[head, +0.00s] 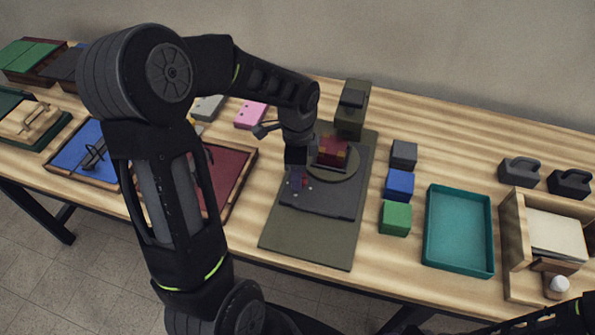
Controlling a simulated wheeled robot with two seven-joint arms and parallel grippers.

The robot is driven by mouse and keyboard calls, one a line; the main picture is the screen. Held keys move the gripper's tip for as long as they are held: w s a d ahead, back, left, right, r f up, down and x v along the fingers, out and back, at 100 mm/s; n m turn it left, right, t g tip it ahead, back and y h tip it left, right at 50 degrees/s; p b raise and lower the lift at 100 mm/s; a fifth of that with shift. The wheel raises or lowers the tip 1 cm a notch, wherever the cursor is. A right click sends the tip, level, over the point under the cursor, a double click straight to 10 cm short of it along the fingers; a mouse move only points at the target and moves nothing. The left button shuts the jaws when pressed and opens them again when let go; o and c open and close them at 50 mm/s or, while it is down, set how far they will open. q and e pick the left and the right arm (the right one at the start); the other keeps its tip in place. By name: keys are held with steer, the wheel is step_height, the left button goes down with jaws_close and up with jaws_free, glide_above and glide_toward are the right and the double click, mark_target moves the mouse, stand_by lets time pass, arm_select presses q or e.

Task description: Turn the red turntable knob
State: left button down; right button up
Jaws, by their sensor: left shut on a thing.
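The turntable is a round olive disc (345,169) on a dark grey base (338,205), which lies on an olive mat near the table's middle. A block (333,152) with red, maroon and yellowish faces sits on the disc. My left gripper (298,172) points down at the base's front left, left of the disc. It is shut on the red knob (299,182), of which only a small dark reddish part shows between and beside the fingers. Small light dots lie on the base beside the knob. My right gripper is out of view; part of that arm shows at the bottom right.
Grey (404,154), blue (399,185) and green (395,218) cubes stand right of the mat. Beyond them are a teal tray (484,268) and a wooden box (513,240). A dark olive box (352,112) stands behind the turntable. A maroon-lined tray (228,180) is to the left.

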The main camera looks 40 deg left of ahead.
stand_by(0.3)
arm_select(q)
steer(key=c, duration=0.9)
jaws_free()
steer(key=shift+r+b, duration=0.3)
steer(key=shift+r, duration=3.65)
